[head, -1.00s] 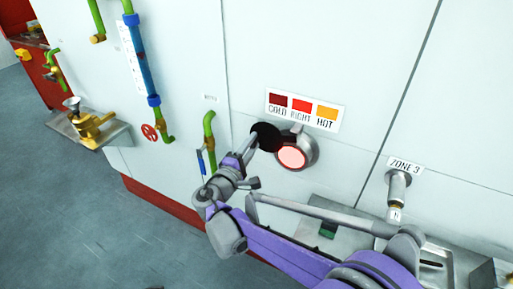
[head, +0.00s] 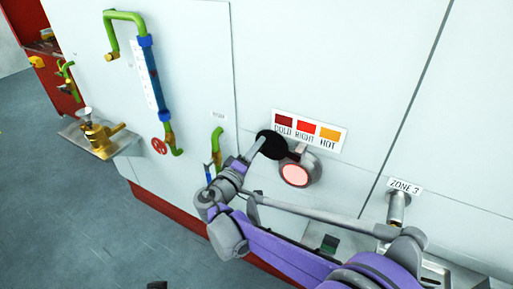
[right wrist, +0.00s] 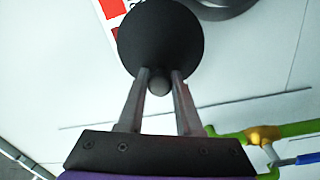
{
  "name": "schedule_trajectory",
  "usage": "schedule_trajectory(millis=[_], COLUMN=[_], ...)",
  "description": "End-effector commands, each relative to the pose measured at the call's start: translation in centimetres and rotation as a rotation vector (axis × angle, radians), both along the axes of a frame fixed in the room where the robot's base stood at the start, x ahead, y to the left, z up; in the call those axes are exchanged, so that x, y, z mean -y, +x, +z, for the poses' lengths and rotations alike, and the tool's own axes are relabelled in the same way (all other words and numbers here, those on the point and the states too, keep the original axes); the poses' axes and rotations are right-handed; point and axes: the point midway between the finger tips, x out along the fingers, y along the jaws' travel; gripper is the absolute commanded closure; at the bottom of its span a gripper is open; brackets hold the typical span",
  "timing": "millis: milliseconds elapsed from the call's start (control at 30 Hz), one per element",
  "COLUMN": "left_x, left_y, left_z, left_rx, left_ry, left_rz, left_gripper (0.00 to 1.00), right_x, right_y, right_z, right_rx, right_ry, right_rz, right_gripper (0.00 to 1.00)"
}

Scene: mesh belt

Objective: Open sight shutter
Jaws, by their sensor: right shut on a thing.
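The sight shutter is a black round disc (head: 271,144) on the white panel, up and left of the round sight port (head: 295,174), which glows pale red and is uncovered. My right gripper (head: 257,145) reaches the disc from the lower left. In the right wrist view the disc (right wrist: 161,40) fills the upper middle, and a small round knob (right wrist: 159,84) at its lower edge sits between the two fingers of my right gripper (right wrist: 159,88). The fingers are shut on this knob. My left gripper is in neither view.
A colour label reading COLD, RIGHT, HOT (head: 309,130) is just above the port. A ZONE 3 fitting (head: 397,205) sticks out at the right. Green and blue pipes with a red handwheel (head: 159,146) stand out on the left, with a brass fitting on a shelf (head: 127,148) beyond.

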Motion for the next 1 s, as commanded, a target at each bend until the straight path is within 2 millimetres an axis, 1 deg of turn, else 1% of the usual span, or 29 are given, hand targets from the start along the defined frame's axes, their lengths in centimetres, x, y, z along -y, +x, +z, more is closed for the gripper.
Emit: schedule_trajectory(millis=[300, 333, 467, 500, 733, 833, 933, 1000], left_x=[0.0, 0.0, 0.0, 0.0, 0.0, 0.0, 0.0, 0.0], left_y=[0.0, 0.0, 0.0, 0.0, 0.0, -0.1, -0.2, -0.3], left_z=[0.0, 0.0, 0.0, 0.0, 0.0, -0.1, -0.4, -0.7], left_rx=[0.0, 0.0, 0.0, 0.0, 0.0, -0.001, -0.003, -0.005], left_ry=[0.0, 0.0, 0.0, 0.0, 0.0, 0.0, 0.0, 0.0], left_rz=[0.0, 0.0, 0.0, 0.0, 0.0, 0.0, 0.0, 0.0], left_gripper=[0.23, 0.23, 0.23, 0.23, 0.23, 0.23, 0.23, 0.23], right_x=[0.0, 0.0, 0.0, 0.0, 0.0, -0.2, -0.9, -1.6], right_y=[0.0, 0.0, 0.0, 0.0, 0.0, -0.3, -1.3, -2.3], right_z=[0.0, 0.0, 0.0, 0.0, 0.0, -0.1, -0.2, -0.3], right_rx=[0.001, 0.001, 0.0, 0.0, 0.0, 0.0, -0.001, -0.001], right_ry=[0.0, 0.0, 0.0, 0.0, 0.0, 0.0, 0.001, 0.0], right_rz=[-0.001, -0.001, -0.001, -0.001, 0.0, 0.0, 0.003, 0.004], right_gripper=[1.0, 0.62, 0.39, 0.36, 0.36, 0.36, 0.36, 0.36])
